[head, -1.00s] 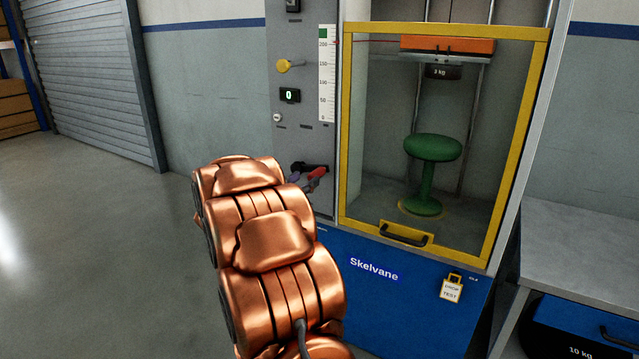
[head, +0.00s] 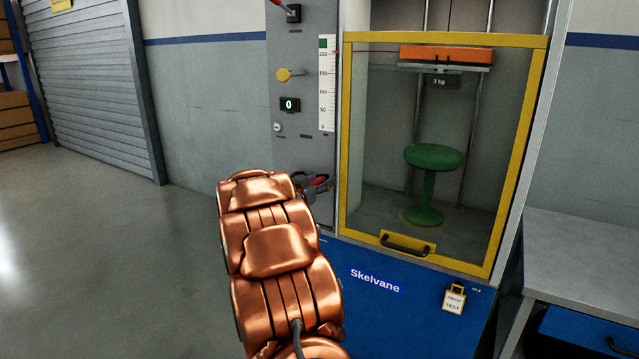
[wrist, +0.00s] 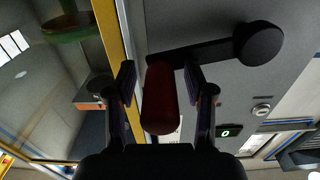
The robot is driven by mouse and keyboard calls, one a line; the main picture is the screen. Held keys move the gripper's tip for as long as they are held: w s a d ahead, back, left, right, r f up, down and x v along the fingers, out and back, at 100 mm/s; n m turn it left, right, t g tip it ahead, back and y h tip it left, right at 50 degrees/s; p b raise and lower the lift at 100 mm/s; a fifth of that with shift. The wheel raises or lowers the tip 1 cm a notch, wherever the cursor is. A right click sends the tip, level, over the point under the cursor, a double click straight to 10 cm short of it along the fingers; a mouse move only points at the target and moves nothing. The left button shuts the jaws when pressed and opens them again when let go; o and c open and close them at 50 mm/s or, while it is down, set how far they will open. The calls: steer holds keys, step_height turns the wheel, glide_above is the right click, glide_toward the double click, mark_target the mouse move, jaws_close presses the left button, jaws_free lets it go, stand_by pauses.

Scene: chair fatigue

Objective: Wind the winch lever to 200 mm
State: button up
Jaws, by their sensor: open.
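The winch lever shows in the wrist view as a dark arm (wrist: 205,50) running from a round black hub (wrist: 259,43) to a red grip (wrist: 160,98). My gripper (wrist: 160,82) is open, with one finger on each side of the red grip; a small gap shows on both sides. In the head view the red grip (head: 319,180) is partly covered by my gripper (head: 312,186), low on the grey panel. The white millimetre scale (head: 327,95) is above, with a small red mark near its top. The orange carriage (head: 447,55) sits high in the cabinet.
The yellow-framed door (head: 345,150) is right beside the lever and looks shut. A green stool (head: 428,185) stands inside, under a 3 kg weight (head: 440,82). The display (head: 290,104) reads 0. Floor at left is clear.

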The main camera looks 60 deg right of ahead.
jaws_close()
stand_by(0.3)
stand_by(0.3)
